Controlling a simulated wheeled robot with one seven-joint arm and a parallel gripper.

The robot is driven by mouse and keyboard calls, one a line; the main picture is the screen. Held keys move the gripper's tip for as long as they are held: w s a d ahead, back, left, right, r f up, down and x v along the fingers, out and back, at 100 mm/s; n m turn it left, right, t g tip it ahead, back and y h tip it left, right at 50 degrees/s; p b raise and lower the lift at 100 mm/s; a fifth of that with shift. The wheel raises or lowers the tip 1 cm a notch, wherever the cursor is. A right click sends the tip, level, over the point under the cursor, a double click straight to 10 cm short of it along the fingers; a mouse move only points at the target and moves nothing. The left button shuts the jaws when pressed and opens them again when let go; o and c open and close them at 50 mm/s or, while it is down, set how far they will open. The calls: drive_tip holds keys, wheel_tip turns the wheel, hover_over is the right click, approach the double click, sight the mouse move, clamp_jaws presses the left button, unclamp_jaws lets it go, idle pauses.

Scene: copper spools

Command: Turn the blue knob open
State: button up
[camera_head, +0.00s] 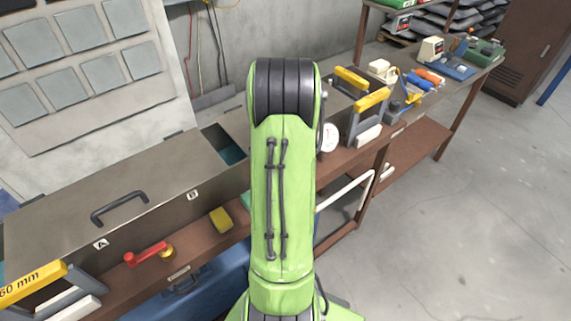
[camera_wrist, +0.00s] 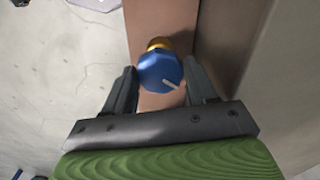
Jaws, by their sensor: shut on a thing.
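The blue knob (camera_wrist: 160,73) shows in the wrist view, with a white mark on its face pointing to the lower right. A brass-coloured fitting (camera_wrist: 160,44) sits just behind it. My gripper (camera_wrist: 161,78) has one finger on each side of the knob and is shut on it. In the head view my green arm covers the middle, and the blue knob and the gripper are hidden behind it.
A red handle (camera_head: 146,254) with a brass fitting and a yellow block (camera_head: 221,220) are on the brown bench ledge (camera_head: 200,243). A grey metal box (camera_head: 150,190) with a black handle stands behind them. Yellow-handled tools (camera_head: 368,102) stand right of my arm. The floor at right is clear.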

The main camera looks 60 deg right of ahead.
drive_tip(key=n, duration=1.3)
drive_tip(key=shift+n, duration=0.4)
drive_tip(key=n, duration=0.4)
drive_tip(key=shift+b, duration=0.35)
drive_tip(key=shift+n, duration=1.8)
drive_tip(key=o, duration=0.8)
